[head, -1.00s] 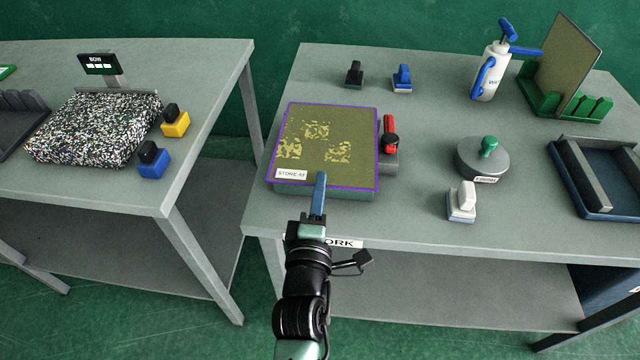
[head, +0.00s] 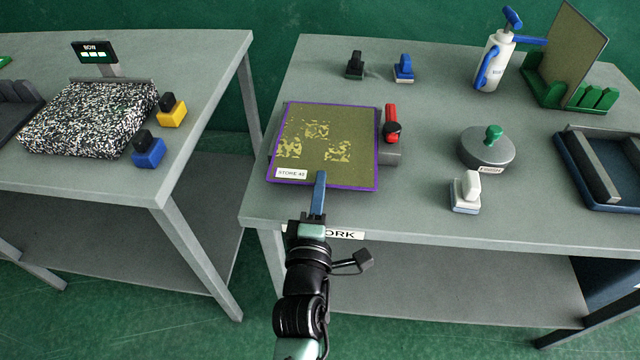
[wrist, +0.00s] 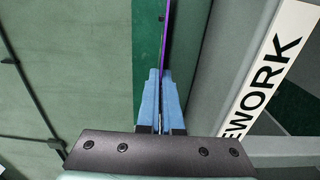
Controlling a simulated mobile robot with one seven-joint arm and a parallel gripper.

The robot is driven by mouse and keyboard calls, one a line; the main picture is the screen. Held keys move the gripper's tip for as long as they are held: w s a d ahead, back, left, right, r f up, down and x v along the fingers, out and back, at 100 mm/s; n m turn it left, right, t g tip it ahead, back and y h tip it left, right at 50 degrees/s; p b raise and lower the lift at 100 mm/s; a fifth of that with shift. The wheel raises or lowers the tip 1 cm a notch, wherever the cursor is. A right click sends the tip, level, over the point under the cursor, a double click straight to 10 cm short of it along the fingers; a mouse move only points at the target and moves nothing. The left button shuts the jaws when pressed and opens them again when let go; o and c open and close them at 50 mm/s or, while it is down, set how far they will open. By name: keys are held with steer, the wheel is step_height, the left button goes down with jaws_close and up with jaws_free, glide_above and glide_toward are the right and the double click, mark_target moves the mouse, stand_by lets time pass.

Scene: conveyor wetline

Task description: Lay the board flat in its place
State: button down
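The board (head: 335,135) is a flat olive panel with a purple edge, pale yellow patches and a white "STORE" label. In the wrist view the fingers (wrist: 163,75) close on the board's thin purple edge (wrist: 168,30), seen edge-on. Whether the board touches the block cannot be told.
A red-handled clamp (head: 391,125) stands close at the board's right. Black (head: 355,66), blue (head: 403,68) and white (head: 466,192) stamps, a round grey weight (head: 487,150), a spray bottle (head: 493,62), a green rack (head: 568,95) holding a panel and a blue tray (head: 577,170) share the table.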

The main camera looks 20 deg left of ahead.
steer(key=shift+f+b, duration=0.35)
steer(key=shift+b, duration=0.05)
stand_by(0.6)
steer(key=c, duration=1.5)
jaws_free()
steer(key=shift+c, duration=0.2)
steer(key=o, duration=0.4)
steer(key=shift+f, duration=0.2)
steer(key=shift+s, duration=0.1)
steer(key=shift+v, duration=2.7)
steer(key=o, duration=0.6)
